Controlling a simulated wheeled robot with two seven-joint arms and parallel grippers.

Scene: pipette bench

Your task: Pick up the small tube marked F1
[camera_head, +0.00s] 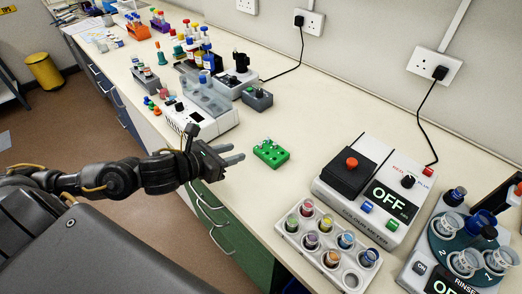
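My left gripper (233,153) reaches in from the left over the front edge of the bench. Its two fingers point right and stand apart, with nothing seen between them. A small green rack (265,158) lies on the bench just right of the fingertips, apart from them. A few small pale pieces, perhaps small tubes, show on its top. No F1 mark is readable on anything, so I cannot tell which tube is F1. My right gripper is out of view.
A white tray of colour-topped vials (287,230) stands at the front right, beside a device reading OFF (390,200). A rinse device with a round teal holder (442,246) is at the far right. Grey-and-white equipment (222,120) stands behind the gripper. Bench around the green rack is clear.

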